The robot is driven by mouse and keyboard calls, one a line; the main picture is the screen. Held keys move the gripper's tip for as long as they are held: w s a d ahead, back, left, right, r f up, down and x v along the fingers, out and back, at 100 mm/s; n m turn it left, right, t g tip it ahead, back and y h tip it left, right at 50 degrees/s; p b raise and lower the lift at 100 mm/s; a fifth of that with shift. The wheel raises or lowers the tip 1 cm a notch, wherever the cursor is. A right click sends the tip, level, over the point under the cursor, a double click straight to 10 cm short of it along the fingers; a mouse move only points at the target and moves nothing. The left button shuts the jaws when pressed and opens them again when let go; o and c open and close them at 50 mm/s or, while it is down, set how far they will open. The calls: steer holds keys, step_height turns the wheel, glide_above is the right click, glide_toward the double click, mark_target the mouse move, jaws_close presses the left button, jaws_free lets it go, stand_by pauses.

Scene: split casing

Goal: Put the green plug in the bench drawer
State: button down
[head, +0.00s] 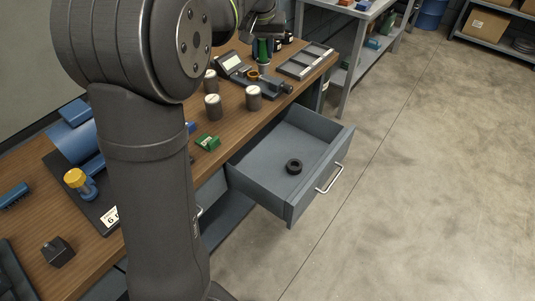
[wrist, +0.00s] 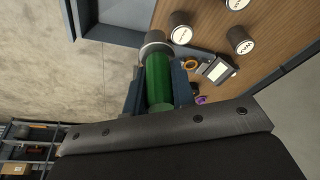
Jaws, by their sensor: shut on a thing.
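The green plug (head: 263,50) is a green cylinder with a grey metal end, held upright over the far part of the bench in the head view. My gripper (wrist: 158,88) is shut on the green plug (wrist: 160,78), with one finger on each side of it in the wrist view. In the head view my gripper (head: 263,38) is partly hidden by my own arm. The bench drawer (head: 262,176) is grey and pulled open, below and in front of the bench top. A small black ring (head: 294,166) lies inside it.
Several grey canisters (head: 212,107) stand on the bench near the drawer. A device with a screen (head: 232,62), a vise (head: 268,85) and a sectioned tray (head: 305,61) lie farther back. A green block (head: 207,142) sits by the bench edge. Most of the drawer floor is clear.

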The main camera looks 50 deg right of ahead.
steer(key=m, duration=0.2)
glide_above(296, 161)
steer(key=a, duration=0.1)
steer(key=shift+g, duration=0.3)
step_height(296, 161, down, 41)
steer(key=shift+s+a+f, duration=0.1)
steer(key=shift+s, duration=0.05)
steer(key=c, duration=1.6)
jaws_free()
steer(key=shift+f, duration=0.15)
steer(key=shift+c, duration=0.2)
steer(key=o, duration=0.4)
steer(key=shift+o, duration=0.2)
steer(key=v, duration=1.2)
steer(key=shift+a, duration=0.15)
